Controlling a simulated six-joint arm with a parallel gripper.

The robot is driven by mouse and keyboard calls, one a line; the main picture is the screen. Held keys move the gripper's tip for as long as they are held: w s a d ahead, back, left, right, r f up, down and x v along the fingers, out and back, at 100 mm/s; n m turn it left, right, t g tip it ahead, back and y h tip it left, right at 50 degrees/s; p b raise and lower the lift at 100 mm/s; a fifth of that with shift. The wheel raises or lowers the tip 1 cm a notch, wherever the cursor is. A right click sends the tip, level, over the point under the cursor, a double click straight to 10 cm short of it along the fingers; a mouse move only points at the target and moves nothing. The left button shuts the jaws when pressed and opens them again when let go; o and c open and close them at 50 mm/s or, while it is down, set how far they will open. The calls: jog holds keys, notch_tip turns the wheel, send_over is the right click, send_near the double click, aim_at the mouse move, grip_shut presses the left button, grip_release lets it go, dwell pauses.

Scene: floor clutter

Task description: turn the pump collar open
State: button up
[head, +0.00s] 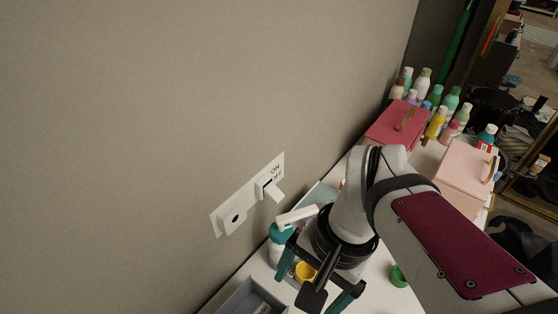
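A pump bottle stands near the wall, just left of my gripper. Its white nozzle (298,216) points to the right, its collar (280,233) is teal, and its body (275,252) is white. My gripper (314,282) is tilted downward with its two teal-tipped fingers spread wide. One finger overlaps the bottle's right side in the picture; I cannot tell whether they touch. My wrist and gripper hide part of the area to the right of the bottle.
A yellow cup (305,272) shows between the fingers. A grey tray (236,301) is at the front left, and a green cup (398,276) is to the right. A wall switch plate (225,221) is above. Pink boxes (396,126) and several bottles crowd the back.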

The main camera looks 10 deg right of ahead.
jog(key=w+d+r+m, duration=0.15)
jog(key=w+m, duration=0.25)
jog(key=w, duration=0.4)
jog(key=m+y, duration=0.2)
jog(key=m, duration=0.3)
send_near(284, 229)
jog(key=x, duration=0.9)
jog(key=shift+w+a+f, duration=0.15)
jog(key=shift+w+a, duration=0.05)
grip_shut()
